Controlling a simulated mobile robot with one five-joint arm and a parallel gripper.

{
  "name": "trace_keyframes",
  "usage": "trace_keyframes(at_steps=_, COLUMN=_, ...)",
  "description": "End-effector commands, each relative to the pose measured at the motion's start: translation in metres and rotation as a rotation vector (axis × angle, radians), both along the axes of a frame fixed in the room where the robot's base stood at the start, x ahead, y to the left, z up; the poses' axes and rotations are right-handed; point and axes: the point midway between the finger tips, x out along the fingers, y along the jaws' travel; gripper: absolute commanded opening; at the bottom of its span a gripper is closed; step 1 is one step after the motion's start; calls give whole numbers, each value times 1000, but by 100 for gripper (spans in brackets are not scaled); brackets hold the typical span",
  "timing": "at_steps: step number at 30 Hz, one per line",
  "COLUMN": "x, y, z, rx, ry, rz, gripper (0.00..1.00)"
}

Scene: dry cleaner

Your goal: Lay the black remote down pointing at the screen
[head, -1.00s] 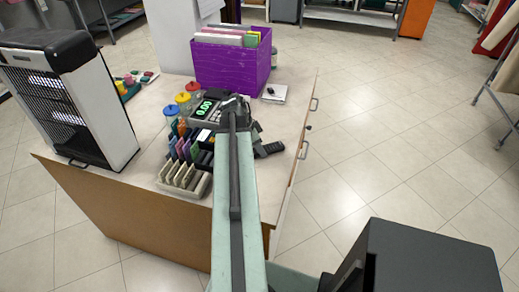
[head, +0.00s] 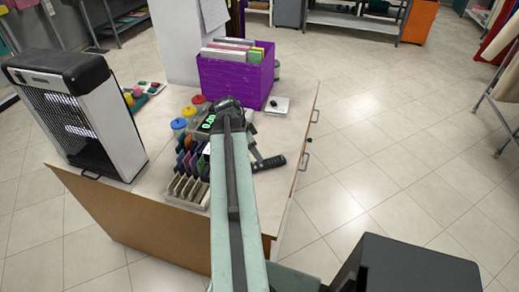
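A black remote (head: 270,163) shows at the right side of the counter, just right of my arm, lying roughly crosswise with its left end close to the arm. A device with a small lit green screen (head: 208,121) stands left of my arm, partly covered by it. My gripper (head: 254,151) shows only as a dark grey part beside the remote. My arm hides most of it, so I cannot tell whether its fingers touch or hold the remote.
The counter (head: 160,172) also holds a purple box of folders (head: 235,83), colored-lid jars (head: 178,124), a rack of tags (head: 186,190), a white pad (head: 277,105) and a black-and-white heater-like unit (head: 82,115). Open floor lies to the right.

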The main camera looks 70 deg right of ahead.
Motion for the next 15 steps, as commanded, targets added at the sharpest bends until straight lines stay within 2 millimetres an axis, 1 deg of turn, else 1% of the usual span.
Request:
trace_keyframes(at_steps=1, x=3, y=3, z=22, rx=0, ry=0, rz=1, gripper=63)
trace_keyframes(at_steps=4, x=8, y=7, z=34, rx=0, ry=0, rz=2, gripper=63)
trace_keyframes(at_steps=7, x=11, y=9, z=37, rx=-1, ry=-1, rz=0, gripper=63)
trace_keyframes(at_steps=15, x=11, y=9, z=35, rx=0, ry=0, rz=0, gripper=63)
